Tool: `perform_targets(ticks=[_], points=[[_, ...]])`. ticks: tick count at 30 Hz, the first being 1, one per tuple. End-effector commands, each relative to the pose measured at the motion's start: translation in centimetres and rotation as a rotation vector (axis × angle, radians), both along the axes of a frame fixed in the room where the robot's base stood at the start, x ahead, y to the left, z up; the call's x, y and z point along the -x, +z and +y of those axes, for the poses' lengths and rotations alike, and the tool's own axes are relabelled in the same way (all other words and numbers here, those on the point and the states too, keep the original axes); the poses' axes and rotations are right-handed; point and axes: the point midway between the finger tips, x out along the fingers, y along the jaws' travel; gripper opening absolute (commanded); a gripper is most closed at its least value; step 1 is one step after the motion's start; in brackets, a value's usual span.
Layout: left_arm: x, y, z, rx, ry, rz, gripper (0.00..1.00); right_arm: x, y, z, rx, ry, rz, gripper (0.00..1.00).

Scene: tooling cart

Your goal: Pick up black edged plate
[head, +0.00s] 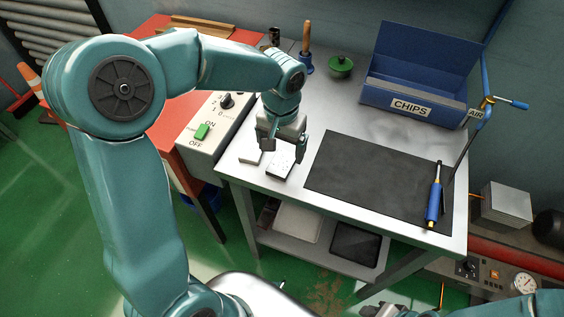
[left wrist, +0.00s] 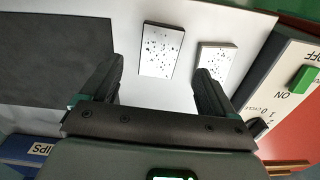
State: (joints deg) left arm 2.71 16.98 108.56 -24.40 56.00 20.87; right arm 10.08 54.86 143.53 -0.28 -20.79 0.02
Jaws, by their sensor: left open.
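The black edged plate (head: 281,166) lies flat on the metal cart top, left of the dark mat. It is white with dark specks and a dark rim, and shows in the left wrist view (left wrist: 161,52). A second speckled plate (head: 250,157) with a lighter edge lies to its left; it also shows in the left wrist view (left wrist: 213,64). My left gripper (head: 285,146) is open and empty above the black edged plate, which appears between and beyond the fingers (left wrist: 158,72). What may be my right gripper (head: 385,311) shows only partly at the bottom edge.
A dark mat (head: 365,179) covers the cart's middle, with a blue tool (head: 435,197) on its right. A blue chips bin (head: 419,78), a green knob (head: 341,66) and a wooden-handled brush (head: 306,50) stand behind. A switch box (head: 211,127) is at left.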

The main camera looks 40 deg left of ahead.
Motion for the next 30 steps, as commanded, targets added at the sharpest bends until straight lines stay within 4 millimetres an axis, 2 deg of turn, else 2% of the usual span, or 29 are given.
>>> perform_targets(ticks=[10,13,19,20,27,28,30], points=[[-0.4,-4.7,0.2,0.001,-0.002,0.004,0.88,0.0,0.4,0.0,0.000,0.000,0.000,0.43],[-0.5,-5.3,0.2,0.001,-0.001,0.002,0.88,0.0,0.5,0.0,0.000,0.000,0.000,0.43],[-0.5,-5.4,0.2,0.001,-0.001,0.000,0.88,0.0,0.4,0.0,0.000,0.000,0.000,0.43],[-0.5,-5.4,0.2,0.001,-0.001,0.000,0.85,0.0,0.4,0.0,0.000,0.000,0.000,0.43],[-0.5,-5.4,0.2,0.001,-0.002,0.000,0.07,0.0,0.4,0.0,0.000,0.000,0.000,0.43],[-0.5,-5.3,0.2,0.001,-0.001,-0.002,0.03,0.0,0.5,0.0,0.000,0.000,0.000,0.43],[-0.5,-5.3,0.2,0.001,-0.001,-0.002,0.03,0.0,0.4,0.0,0.000,0.000,0.000,0.43]])
